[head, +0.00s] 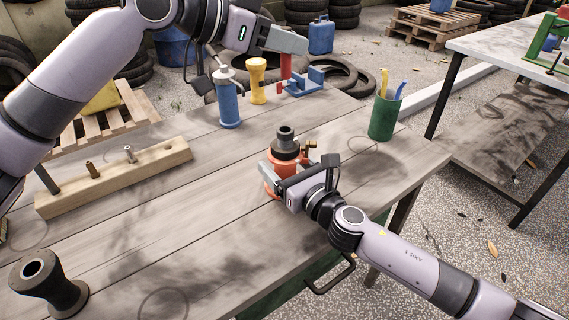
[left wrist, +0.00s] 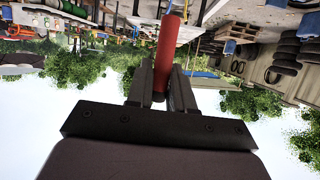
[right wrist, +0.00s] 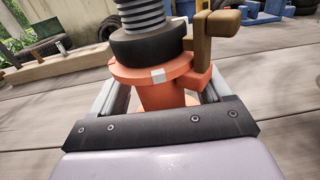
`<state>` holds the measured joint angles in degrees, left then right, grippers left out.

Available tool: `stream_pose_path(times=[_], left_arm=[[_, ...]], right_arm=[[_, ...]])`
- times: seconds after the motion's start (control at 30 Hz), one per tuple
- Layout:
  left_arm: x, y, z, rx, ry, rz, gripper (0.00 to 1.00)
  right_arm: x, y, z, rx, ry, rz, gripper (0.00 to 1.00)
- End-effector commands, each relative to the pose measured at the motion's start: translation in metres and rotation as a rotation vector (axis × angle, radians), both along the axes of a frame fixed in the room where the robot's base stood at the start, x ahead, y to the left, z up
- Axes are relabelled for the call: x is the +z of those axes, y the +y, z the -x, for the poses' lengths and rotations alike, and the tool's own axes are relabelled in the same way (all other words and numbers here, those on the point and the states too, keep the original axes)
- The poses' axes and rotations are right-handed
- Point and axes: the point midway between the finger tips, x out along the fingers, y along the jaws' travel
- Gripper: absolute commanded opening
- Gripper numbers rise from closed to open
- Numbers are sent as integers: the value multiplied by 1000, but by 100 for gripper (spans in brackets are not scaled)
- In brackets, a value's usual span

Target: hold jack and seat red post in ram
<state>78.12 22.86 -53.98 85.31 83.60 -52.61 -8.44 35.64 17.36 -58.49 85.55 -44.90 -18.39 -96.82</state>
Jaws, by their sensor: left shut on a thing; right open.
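The red post (head: 285,66) is in my left gripper (head: 288,54), at the table's far side by a blue holder (head: 312,79). I cannot tell whether the post touches the holder. In the left wrist view the post (left wrist: 168,45) sits between the two closed fingers. The orange jack (head: 271,176) stands upright on the table with a black ram (head: 285,143) on top. My right gripper (head: 284,180) is open at the jack. In the right wrist view its fingers lie on either side of the jack's orange body (right wrist: 160,95), below the black collar.
A blue bottle (head: 228,104), a yellow piece (head: 257,82) and a green cup (head: 384,118) stand near the far edge. A wooden block with pegs (head: 110,182) is at left, a dark spool-shaped piece (head: 62,293) at front left.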

Motion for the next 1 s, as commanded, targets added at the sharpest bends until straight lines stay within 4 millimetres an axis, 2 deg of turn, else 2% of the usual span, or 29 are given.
stream_pose_path(times=[0.07, 0.3, 0.47, 0.77, 1.0], left_arm=[[1, 0, 0, 0, 0, 1, 0], [1, 0, 0, 0, 0, 1, 0], [0, 0, 0, -1, 0, 1, 0], [-28, 0, 1, -10, 4, -3, 0], [-71, 1, 0, -9, 4, -5, 0]], right_arm=[[0, 0, 0, 0, 0, 0, 78], [0, 0, 0, 0, 0, 0, 0], [0, 0, 0, 0, 0, 0, 0], [0, 0, 0, 0, 1, 1, 0], [0, 0, 0, 0, 1, 1, 0]])
